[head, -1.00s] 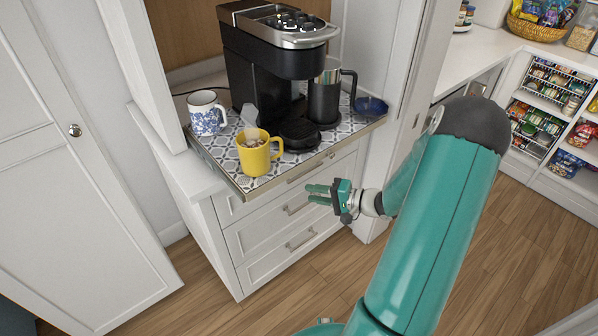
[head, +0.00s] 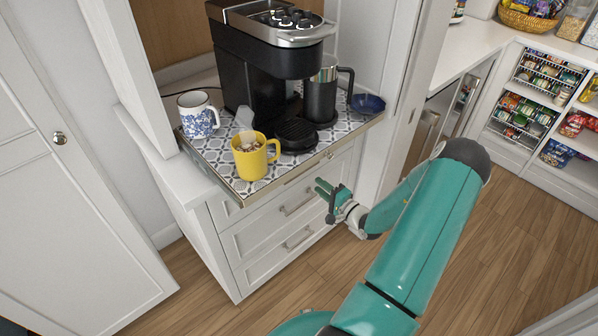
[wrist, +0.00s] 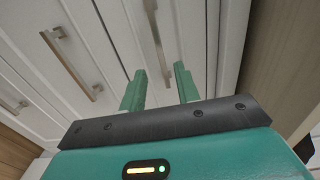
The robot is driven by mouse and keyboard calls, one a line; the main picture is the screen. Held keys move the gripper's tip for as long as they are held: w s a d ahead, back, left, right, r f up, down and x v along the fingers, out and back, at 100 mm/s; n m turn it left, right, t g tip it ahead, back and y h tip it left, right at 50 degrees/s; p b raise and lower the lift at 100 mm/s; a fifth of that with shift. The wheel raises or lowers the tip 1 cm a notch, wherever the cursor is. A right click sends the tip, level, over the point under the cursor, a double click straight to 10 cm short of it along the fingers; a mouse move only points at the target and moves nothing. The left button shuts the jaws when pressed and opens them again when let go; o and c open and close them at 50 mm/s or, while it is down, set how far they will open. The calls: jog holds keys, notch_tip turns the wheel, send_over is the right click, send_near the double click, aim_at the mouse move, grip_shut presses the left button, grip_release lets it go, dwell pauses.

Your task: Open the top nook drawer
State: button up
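The nook cabinet has a stack of white drawers with bar handles under a tiled pull-out tray. The top drawer (head: 226,212) is shut, and the tray's overhang partly hides it. Its handle (wrist: 155,42) looks to be the rightmost in the wrist view, just beyond and between my fingertips. My gripper (head: 320,187) is open, its two green fingers apart (wrist: 159,82) and pointing at the drawer fronts. It is just right of the drawers, below the tray edge. I cannot tell whether it touches anything. The lower handles show at the middle drawer (head: 298,204) and the bottom drawer (head: 298,239).
The tray (head: 222,180) juts out above the drawers. It carries a yellow mug (head: 250,160), a blue-patterned mug (head: 198,116), a coffee maker (head: 262,65) and a blue bowl (head: 368,104). The wood floor (head: 500,250) is clear in front.

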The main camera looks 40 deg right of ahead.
aim_at(303, 173)
jog(key=w, duration=1)
jog(key=shift+a, duration=0.15)
jog(key=shift+c, duration=0.4)
grip_shut()
